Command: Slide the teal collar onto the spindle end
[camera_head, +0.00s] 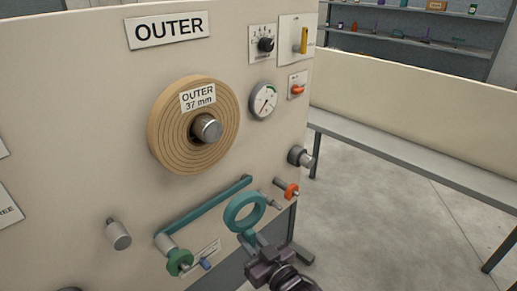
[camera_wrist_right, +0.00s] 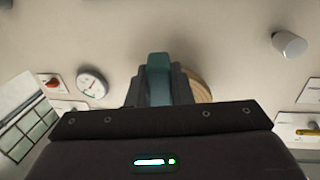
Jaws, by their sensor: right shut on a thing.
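The teal collar (camera_head: 230,214), a ring with a short tab, is in front of the panel, below and right of the wound roll. My right gripper (camera_head: 253,246) is shut on its tab, with the ring standing up beyond the fingers. In the right wrist view the teal collar (camera_wrist_right: 158,66) shows edge-on between the dark fingers (camera_wrist_right: 158,90). The grey spindle end (camera_head: 208,129) sticks out of the middle of the tan roll (camera_head: 168,125) labelled OUTER 37 mm. The collar is apart from it. The spindle end is hidden in the wrist view. My left gripper is out of view.
A teal bar (camera_head: 205,212), a green knob (camera_head: 179,262) and an orange knob (camera_head: 291,190) are near the collar. Grey pegs (camera_head: 118,235) (camera_head: 300,157) project from the panel (camera_head: 75,130). A gauge (camera_head: 263,100) and switches are at upper right. Open floor lies right.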

